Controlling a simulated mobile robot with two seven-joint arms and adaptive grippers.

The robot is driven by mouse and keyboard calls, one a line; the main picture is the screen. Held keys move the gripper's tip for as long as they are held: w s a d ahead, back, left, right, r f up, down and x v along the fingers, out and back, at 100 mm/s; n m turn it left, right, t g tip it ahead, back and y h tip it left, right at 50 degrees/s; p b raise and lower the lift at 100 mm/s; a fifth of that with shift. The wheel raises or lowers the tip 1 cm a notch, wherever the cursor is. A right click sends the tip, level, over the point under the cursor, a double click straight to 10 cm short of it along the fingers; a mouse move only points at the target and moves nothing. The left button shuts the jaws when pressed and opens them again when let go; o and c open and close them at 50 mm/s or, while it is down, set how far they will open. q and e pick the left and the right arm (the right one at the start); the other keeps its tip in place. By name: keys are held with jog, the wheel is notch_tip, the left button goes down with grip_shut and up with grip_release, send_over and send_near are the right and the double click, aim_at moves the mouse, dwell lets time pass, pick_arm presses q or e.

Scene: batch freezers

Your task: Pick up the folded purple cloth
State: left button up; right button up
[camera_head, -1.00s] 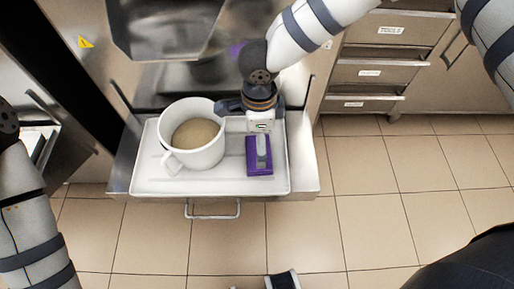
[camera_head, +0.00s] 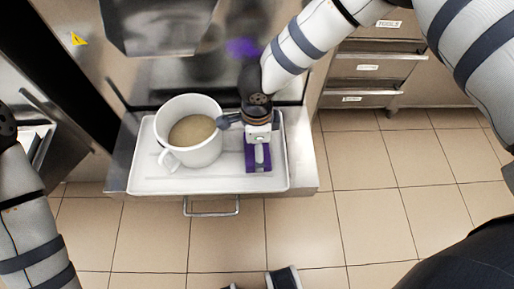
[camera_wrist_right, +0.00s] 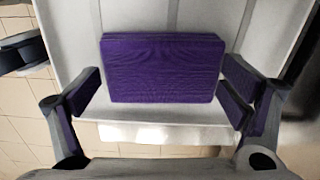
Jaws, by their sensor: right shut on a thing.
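The folded purple cloth (camera_head: 249,162) lies at the right side of a white tray (camera_head: 215,184). My right gripper (camera_head: 258,157) points down over it in the head view and partly covers it. In the right wrist view the cloth (camera_wrist_right: 163,70) is a neat flat block between the two fingers of my right gripper (camera_wrist_right: 163,95), one at each side. The gripper is shut on the cloth. The cloth looks still low at the tray; I cannot tell whether it is clear of the surface. My left arm is at the left edge; its gripper is out of view.
A large white mug-like pot (camera_head: 189,130) with beige contents stands on the tray, just left of my right gripper. The tray rests on a metal shelf (camera_head: 308,180) at the freezer's front, with a handle (camera_head: 211,210) below. Labelled drawers (camera_head: 365,66) stand to the right. The tiled floor is clear.

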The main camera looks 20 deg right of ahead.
notch_tip(320, 180, up, 4)
jog(key=shift+f, duration=0.2)
jog(key=s+r, duration=0.1)
jog(key=s+r+p, duration=0.1)
jog(key=r, duration=0.1)
jog(key=s+r+p, duration=0.1)
jog(key=r, duration=0.1)
jog(key=shift+s+d+r, duration=0.15)
jog(key=shift+s+d, duration=0.1)
jog(key=shift+d, duration=0.05)
pick_arm(q)
jog(key=w+r+t+p, duration=0.2)
jog(key=w+r, duration=0.3)
pick_arm(e)
jog(key=s+d+r, duration=0.1)
jog(key=s+r, duration=0.3)
jog(key=s, duration=0.6)
jog(key=shift+s+d, duration=0.2)
jog(key=shift+d, duration=0.1)
